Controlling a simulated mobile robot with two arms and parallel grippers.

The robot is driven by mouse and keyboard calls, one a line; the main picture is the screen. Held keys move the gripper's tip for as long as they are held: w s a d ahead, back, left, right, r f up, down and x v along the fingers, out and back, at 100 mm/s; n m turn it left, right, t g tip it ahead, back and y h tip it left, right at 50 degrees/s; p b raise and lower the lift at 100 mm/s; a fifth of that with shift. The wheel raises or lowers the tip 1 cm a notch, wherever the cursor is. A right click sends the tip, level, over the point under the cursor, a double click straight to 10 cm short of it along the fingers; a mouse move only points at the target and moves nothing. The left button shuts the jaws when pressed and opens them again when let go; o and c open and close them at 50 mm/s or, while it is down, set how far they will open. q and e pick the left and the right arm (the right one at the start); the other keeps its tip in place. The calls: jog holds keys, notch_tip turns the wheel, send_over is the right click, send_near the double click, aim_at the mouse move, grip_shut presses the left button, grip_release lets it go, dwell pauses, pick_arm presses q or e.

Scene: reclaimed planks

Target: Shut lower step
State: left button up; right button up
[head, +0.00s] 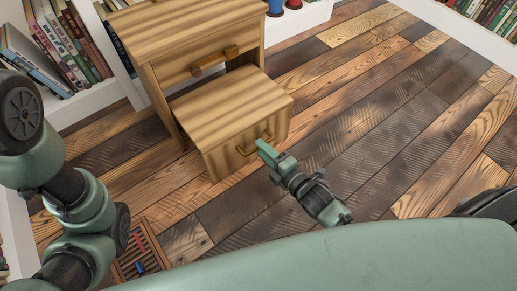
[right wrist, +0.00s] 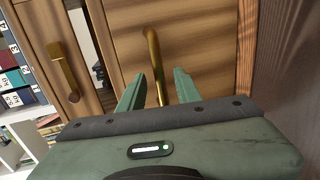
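The lower step (head: 230,108) is a light striped wooden box pulled out from under a wooden cabinet (head: 195,32). Its brass handle (head: 254,143) is on the front face. My right gripper (head: 266,151) is at this handle. In the right wrist view the right gripper (right wrist: 158,90) has its two green fingers apart, one on each side of the brass handle (right wrist: 154,62). I cannot tell whether either finger touches it. The step front (right wrist: 195,40) fills the background there. My left arm shows at the left of the head view, but its gripper is not visible.
The cabinet's upper drawer has its own brass handle (head: 214,61); it also shows in the right wrist view (right wrist: 63,68). Bookshelves (head: 85,103) stand at left. The plank floor (head: 385,120) is clear to the right.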

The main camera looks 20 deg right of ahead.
jog(key=shift+b+x, duration=0.5)
jog(key=shift+x, duration=0.8)
grip_shut()
dwell(0.5)
